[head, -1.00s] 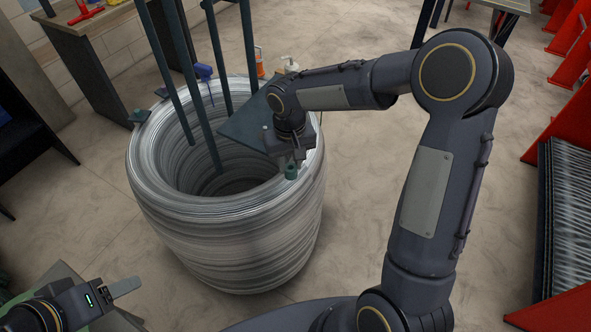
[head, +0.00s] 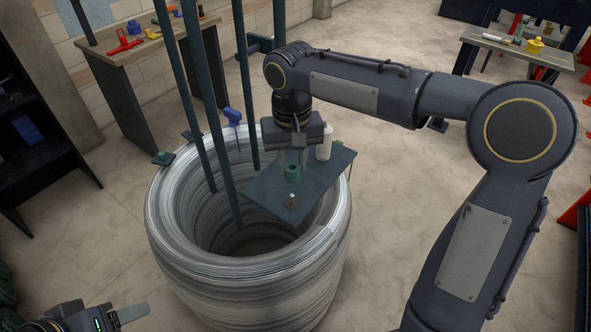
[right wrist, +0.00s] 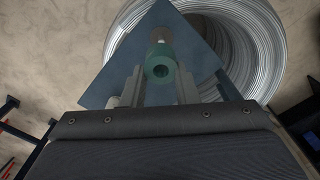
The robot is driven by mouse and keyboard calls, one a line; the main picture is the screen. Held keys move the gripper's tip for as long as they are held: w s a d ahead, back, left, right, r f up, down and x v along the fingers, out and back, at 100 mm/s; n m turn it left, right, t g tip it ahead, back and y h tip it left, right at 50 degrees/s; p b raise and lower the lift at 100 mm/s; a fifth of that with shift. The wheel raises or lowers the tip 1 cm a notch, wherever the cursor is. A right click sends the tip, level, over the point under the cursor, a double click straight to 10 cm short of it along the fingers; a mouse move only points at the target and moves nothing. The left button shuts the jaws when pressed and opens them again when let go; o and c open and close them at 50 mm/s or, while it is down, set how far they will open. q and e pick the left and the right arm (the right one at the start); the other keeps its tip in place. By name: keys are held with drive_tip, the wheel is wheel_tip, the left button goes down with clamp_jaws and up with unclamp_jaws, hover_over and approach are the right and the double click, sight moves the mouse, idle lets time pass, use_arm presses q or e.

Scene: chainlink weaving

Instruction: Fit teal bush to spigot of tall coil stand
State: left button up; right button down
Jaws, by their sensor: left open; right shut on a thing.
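The teal bush (head: 292,172) is held between the fingers of my right gripper (head: 292,160), above the blue-grey plate (head: 326,178) of the tall coil stand. The short pale spigot (head: 291,201) stands on this plate, just in front of the bush in the head view. In the right wrist view the bush (right wrist: 159,70) shows its open bore, and the spigot (right wrist: 157,35) appears beyond it, apart in the picture. The exact height gap is unclear. My left gripper (head: 130,314) is open and empty at the lower left, partly cut off.
The large wire coil (head: 245,275) surrounds the stand's upright posts (head: 200,110). A blue tool (head: 233,117) sits on its rim. A white bottle (head: 324,142) shows by the plate.

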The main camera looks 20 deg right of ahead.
sight(292, 170)
drive_tip(key=shift+r, duration=0.25)
drive_tip(key=shift+s+a, duration=0.1)
drive_tip(key=shift+s, duration=0.1)
drive_tip(key=shift+w+b, duration=0.15)
drive_tip(key=shift+b, duration=0.15)
drive_tip(key=shift+w+f+n+t+b, duration=0.15)
drive_tip(key=shift+n+t+b, duration=0.25)
drive_tip(key=shift+t+b, duration=0.25)
drive_tip(key=shift+f+b, duration=1.7)
drive_tip(key=shift+f, duration=0.8)
drive_tip(key=shift+f, duration=0.1)
drive_tip(key=shift+f+b, duration=1.5)
drive_tip(key=shift+f, duration=0.5)
